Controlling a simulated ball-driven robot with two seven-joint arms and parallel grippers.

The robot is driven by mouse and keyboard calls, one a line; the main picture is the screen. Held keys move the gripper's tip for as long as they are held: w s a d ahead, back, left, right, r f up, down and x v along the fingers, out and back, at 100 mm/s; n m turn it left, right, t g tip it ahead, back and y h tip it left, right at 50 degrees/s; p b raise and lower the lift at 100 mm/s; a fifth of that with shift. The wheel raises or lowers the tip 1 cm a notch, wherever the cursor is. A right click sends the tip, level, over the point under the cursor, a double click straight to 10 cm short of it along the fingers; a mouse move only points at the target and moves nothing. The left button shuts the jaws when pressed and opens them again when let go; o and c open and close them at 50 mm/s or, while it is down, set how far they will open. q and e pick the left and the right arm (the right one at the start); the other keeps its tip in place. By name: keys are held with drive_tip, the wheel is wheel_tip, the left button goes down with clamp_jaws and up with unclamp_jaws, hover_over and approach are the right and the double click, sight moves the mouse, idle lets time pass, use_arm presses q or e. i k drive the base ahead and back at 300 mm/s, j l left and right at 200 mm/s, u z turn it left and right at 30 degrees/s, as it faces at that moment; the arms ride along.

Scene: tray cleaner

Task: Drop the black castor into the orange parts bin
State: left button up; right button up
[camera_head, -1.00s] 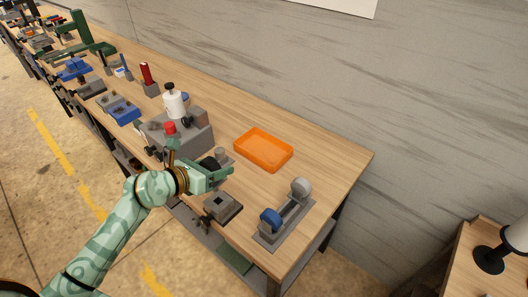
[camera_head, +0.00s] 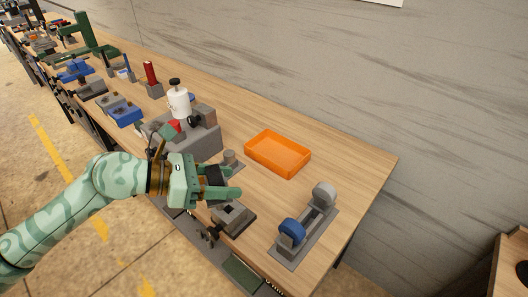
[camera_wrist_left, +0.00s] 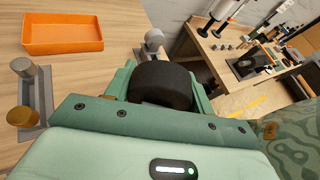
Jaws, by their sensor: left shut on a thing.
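My left gripper (camera_head: 224,182) is shut on the black castor (camera_wrist_left: 162,85), a thick dark wheel between its green fingers in the left wrist view. In the head view the castor (camera_head: 215,174) is partly hidden by the fingers. The gripper is over the front part of the bench, left of and nearer than the orange parts bin (camera_head: 278,154). The bin is a shallow open tray that looks empty, and it also shows at the upper left of the left wrist view (camera_wrist_left: 62,32). My right gripper is not in view.
A grey stand with a blue wheel (camera_head: 291,232) and a grey wheel (camera_head: 323,195) is at the bench's right end. A grey vise-like block (camera_head: 232,217) sits below the gripper. A grey machine with a white bottle (camera_head: 179,103) stands behind left. Wood around the bin is clear.

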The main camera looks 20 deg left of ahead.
sight(272, 155)
drive_tip(key=i+j+z, duration=0.15)
drive_tip(key=j+z, duration=0.2)
drive_tip(key=j, duration=0.5)
drive_tip(key=j+z, duration=0.3)
drive_tip(key=j, duration=0.55)
